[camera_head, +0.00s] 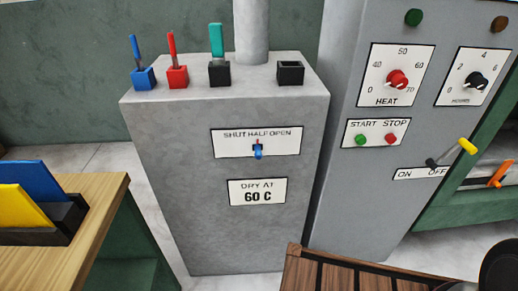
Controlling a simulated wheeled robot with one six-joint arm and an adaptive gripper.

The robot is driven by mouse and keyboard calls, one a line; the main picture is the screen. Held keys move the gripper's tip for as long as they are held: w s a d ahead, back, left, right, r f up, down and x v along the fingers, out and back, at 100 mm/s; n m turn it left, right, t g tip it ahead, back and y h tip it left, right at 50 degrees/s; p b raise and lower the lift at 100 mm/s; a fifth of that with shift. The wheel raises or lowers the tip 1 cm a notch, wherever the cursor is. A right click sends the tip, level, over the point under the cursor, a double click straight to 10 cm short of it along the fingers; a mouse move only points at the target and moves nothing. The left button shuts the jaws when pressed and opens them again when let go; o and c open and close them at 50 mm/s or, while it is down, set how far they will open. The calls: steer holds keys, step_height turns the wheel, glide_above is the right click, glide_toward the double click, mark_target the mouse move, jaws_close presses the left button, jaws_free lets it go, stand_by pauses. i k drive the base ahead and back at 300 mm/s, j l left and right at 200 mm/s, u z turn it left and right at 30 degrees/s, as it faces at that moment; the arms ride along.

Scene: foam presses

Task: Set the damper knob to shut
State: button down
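The damper knob (258,150) is a small blue knob on a white plate (225,146) marked SHUT, HALF and OPEN from left to right. The plate is on the front of a grey cabinet (200,185). The knob is in the middle, below the HALF mark. Its exact angle is too small to read.
A DRY AT 60 C label (258,192) is below the knob. Blue, red and black holders with upright handles, plus an empty black holder (290,73), top the cabinet. Right is a control panel (345,215); a wooden table (100,200) is left.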

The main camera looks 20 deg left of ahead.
mark_target(258, 154)
steer(key=l+u, duration=0.15)
steer(key=u, duration=0.2)
steer(key=i+l+u, duration=0.1)
steer(key=u, duration=0.25)
steer(key=k+l, duration=0.05)
